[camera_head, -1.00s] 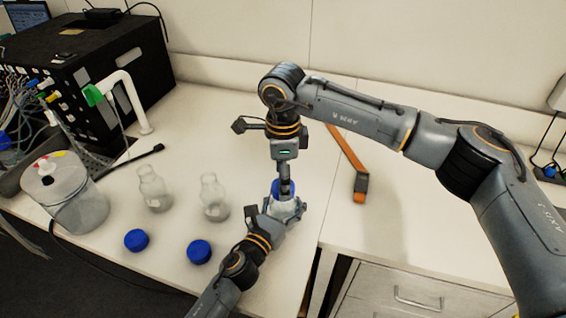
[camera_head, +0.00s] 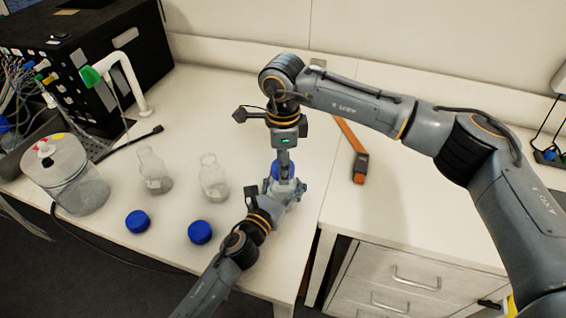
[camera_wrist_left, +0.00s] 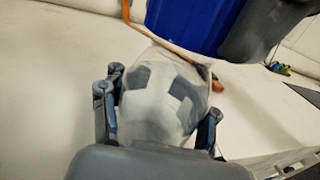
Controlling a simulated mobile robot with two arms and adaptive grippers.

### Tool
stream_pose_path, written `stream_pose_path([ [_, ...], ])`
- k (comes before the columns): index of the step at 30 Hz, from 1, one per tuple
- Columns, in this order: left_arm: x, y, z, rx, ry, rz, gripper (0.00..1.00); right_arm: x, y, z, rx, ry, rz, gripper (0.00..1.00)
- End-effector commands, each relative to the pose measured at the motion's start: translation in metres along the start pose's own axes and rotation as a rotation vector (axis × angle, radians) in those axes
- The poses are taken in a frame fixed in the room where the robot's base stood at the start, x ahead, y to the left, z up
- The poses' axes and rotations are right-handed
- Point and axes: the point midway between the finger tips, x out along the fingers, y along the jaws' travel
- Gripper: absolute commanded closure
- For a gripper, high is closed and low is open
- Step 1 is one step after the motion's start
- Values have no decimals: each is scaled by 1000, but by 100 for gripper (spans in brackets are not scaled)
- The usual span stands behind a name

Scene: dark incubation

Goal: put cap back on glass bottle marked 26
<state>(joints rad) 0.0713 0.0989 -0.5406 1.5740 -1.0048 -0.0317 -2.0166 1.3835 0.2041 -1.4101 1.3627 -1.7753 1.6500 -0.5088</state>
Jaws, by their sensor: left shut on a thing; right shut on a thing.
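My left gripper (camera_head: 279,192) is shut on a clear glass bottle (camera_head: 286,186) near the table's right part. In the left wrist view the bottle (camera_wrist_left: 160,98) sits between the left fingers (camera_wrist_left: 158,125). My right gripper (camera_head: 285,163) points down and is shut on a blue cap (camera_head: 276,172) at the top of this bottle. The cap (camera_wrist_left: 195,20) also shows large in the left wrist view, at the bottle's mouth end. I cannot tell whether the cap is seated or just above the rim. No number is readable on the bottle.
Two open glass bottles stand left, one (camera_head: 153,171) and another (camera_head: 213,178). Two blue caps lie in front, one (camera_head: 138,221) and another (camera_head: 200,232). A clear lidded vessel (camera_head: 68,178) stands far left. An orange-and-black tool (camera_head: 358,165) lies right of my right gripper.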

Motion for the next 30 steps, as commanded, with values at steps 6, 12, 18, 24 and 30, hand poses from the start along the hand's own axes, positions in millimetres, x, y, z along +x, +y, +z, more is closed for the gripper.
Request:
stream_pose_path([
  [6,0,0,-1,0,2,0,100,0,0,0,0,0,0,24],
  [12,0,0,-1,0,2,0,100,0,0,0,0,0,0,24],
  [18,0,0,-1,0,2,0,100,-11,-1,0,0,-1,-3,24],
  [24,0,0,-1,0,2,0,100,-50,-1,0,0,-1,-5,24],
  [30,0,0,-1,0,2,0,100,-91,-1,0,1,0,-3,24],
])
